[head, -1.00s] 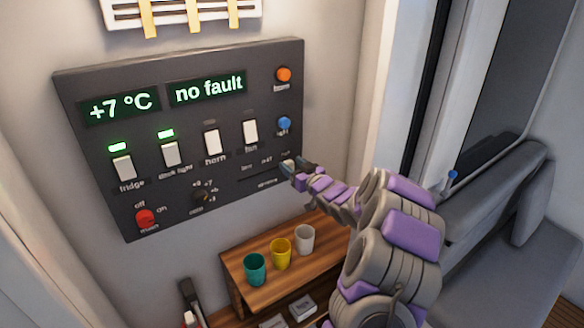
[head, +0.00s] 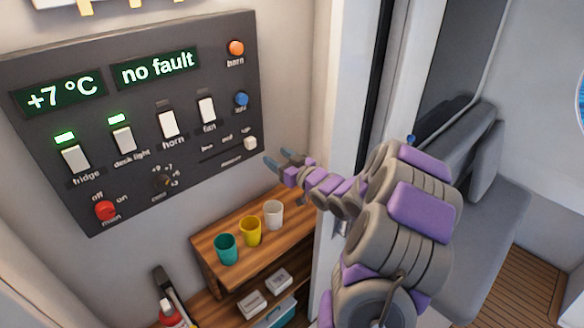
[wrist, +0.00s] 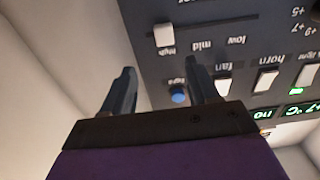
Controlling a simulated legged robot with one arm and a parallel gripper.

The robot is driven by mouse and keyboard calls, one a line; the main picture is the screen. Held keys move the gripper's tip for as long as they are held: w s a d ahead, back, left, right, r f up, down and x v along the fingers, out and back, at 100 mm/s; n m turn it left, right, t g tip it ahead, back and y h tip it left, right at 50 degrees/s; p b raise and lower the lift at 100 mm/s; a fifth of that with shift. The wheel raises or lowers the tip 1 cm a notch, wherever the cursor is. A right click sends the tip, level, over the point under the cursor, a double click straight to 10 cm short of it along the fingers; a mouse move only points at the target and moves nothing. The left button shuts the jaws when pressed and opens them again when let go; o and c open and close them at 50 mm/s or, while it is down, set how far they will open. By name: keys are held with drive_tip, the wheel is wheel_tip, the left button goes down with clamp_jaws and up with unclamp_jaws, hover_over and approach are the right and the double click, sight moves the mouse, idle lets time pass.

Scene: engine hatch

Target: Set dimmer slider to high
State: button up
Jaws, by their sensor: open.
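The dimmer slider has a white knob (head: 250,143) at the lower right of the dark control panel (head: 120,185). The knob sits at the right end of its slot. In the wrist view, which shows the panel upside down, the knob (wrist: 163,35) is beside the "high" label, with "mid" and "low" further along. My gripper (head: 277,157) is open and empty, just right of and below the knob in the head view, apart from it. In the wrist view both fingers of my gripper (wrist: 160,67) are spread with nothing between them.
A blue button (head: 241,99) and an orange button (head: 236,48) are above the slider. Rocker switches, a dial and a red main knob (head: 106,210) are further left. Below, a wooden shelf (head: 215,268) holds green, yellow and white cups.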

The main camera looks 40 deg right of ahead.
drive_tip(key=shift+s+d, duration=0.15)
drive_tip(key=shift+s, duration=2.7)
drive_tip(key=s+a+f+g+h+b, duration=0.2)
drive_tip(key=a+f+g+h+b, duration=0.15)
drive_tip(key=a+f+g, duration=0.45)
drive_tip(key=s+a+g+y+b, duration=0.1)
drive_tip(key=s+a+g, duration=0.5)
drive_tip(key=s+a, duration=0.6)
drive_tip(key=s+a+f+g+y+b, duration=0.1)
drive_tip(key=s+a+g+b, duration=0.3)
drive_tip(key=s+a, duration=0.8)
drive_tip(key=s+g+y, duration=0.1)
drive_tip(key=s, duration=0.6)
drive_tip(key=shift+s+a+f+g, duration=0.25)
drive_tip(key=shift+s+g, duration=0.1)
drive_tip(key=shift+g, duration=0.05)
